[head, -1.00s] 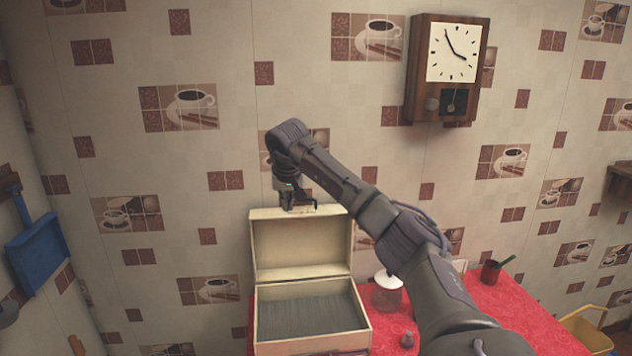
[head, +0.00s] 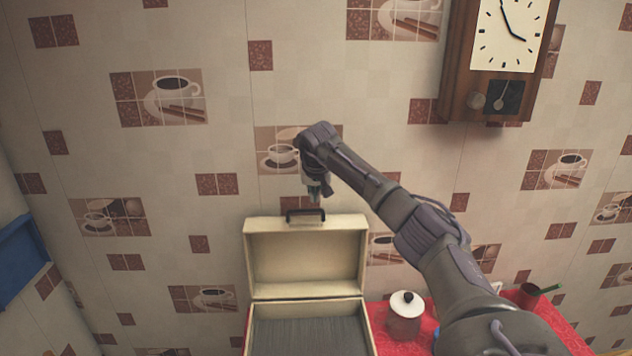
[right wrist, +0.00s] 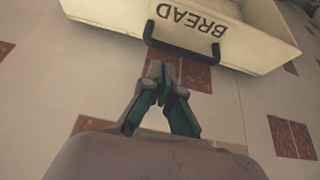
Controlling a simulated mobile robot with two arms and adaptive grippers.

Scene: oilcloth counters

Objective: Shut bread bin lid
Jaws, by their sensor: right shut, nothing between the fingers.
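The cream bread bin (head: 370,318) stands on the counter with its lid (head: 306,260) raised, its pale inside facing me. A dark handle (head: 305,213) sits at the lid's top edge. My right gripper (head: 316,197) is shut and empty, just above and behind the raised lid near the handle. In the right wrist view the closed fingertips (right wrist: 161,80) are close to the handle (right wrist: 181,48), and the lid's outer face (right wrist: 255,45) shows the word BREAD upside down. I cannot tell whether the fingers touch the handle. My left gripper is not in view.
A white-lidded jar (head: 403,318) stands right of the bin on the red cloth (head: 428,325), partly beside my right arm. A dark red cup (head: 528,295) is farther right. The tiled wall is close behind the lid, with a clock (head: 500,60) higher up.

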